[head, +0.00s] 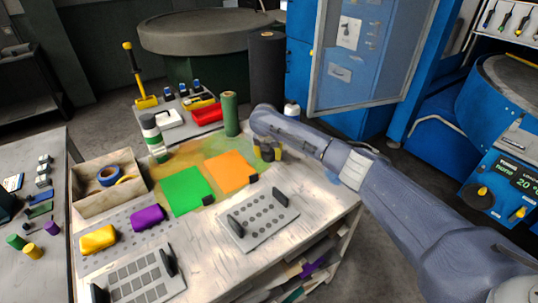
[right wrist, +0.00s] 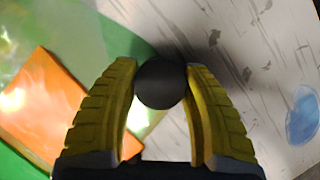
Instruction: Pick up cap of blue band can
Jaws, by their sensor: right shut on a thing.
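My right gripper (head: 267,153) is low over the table, just right of the orange sheet. In the right wrist view its yellow fingers (right wrist: 161,90) are shut on a dark round cap (right wrist: 160,83), seen from above with its top showing. The fingers press it from both sides. No blue band shows on anything under the gripper, and what is below the cap is hidden. A white can with a dark top and green bands (head: 152,137) stands upright at the back left of the table. My left gripper is not in view.
An orange sheet (head: 231,171) and a green sheet (head: 186,191) lie left of the gripper. A grey perforated plate (head: 259,219) with black handles lies in front. A green roll (head: 230,113) stands behind. A wooden box (head: 105,188) is at left.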

